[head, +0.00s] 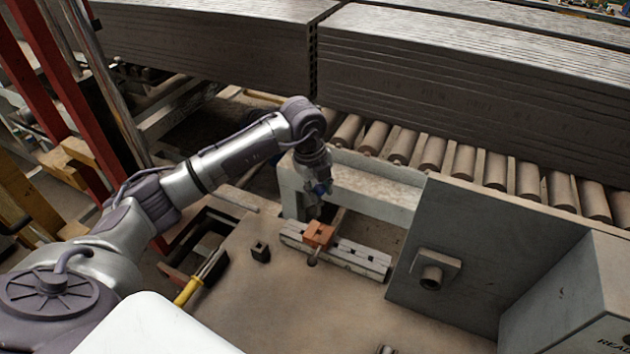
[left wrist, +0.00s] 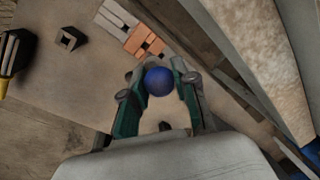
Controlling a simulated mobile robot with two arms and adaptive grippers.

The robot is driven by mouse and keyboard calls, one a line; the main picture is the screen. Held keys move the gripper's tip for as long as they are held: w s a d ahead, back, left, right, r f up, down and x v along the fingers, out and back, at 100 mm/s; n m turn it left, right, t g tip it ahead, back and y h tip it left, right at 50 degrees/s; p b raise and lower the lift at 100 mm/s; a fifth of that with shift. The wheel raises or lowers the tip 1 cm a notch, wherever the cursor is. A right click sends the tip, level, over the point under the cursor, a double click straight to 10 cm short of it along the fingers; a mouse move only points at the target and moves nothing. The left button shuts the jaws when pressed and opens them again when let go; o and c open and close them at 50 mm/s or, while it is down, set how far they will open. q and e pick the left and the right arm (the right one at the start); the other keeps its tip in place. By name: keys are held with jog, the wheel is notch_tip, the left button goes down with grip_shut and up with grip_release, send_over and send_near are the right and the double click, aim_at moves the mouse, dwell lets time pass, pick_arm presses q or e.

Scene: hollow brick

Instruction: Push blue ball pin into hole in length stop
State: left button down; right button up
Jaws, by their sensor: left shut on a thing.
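The blue ball pin (left wrist: 159,81) shows its round blue head between the fingers of my left gripper (head: 315,202) in the left wrist view. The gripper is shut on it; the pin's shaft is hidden. The length stop appears to be the orange block (head: 318,234) on a pale slotted rail (head: 362,258). The gripper is just above and behind this block in the head view. The block also shows beyond the fingertips in the left wrist view (left wrist: 145,42), with dark openings in its top. The pin appears apart from it. My right gripper is not in view.
A small dark hollow block (head: 261,251) stands left of the rail. A yellow-handled tool (head: 187,291) lies further left. A grey metal box (head: 470,265) with a short pipe stands at right. A pale beam (head: 375,190) and rollers (head: 430,152) lie behind. The tabletop in front is mostly clear.

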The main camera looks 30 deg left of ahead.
aim_at(319, 213)
pick_arm(q)
jog(key=shift+d+r, duration=0.1)
jog(key=shift+d, duration=0.05)
jog(key=shift+s+f+b, duration=0.2)
jog(key=shift+f+b, duration=0.15)
jog(key=shift+f, duration=0.25)
notch_tip(319, 213, down, 4)
jog(key=b, duration=0.3)
jog(key=shift+w+f, duration=0.1)
jog(key=shift+f, duration=0.05)
jog(key=shift+r, duration=0.2)
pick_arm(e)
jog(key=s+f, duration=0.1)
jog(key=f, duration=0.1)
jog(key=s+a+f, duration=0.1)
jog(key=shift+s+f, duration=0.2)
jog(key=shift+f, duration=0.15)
pick_arm(q)
jog(key=shift+f, duration=0.15)
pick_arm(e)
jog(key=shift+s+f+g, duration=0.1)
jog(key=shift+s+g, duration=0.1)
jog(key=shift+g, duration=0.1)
pick_arm(q)
jog(key=shift+f+b, duration=0.5)
jog(key=shift+f, duration=0.05)
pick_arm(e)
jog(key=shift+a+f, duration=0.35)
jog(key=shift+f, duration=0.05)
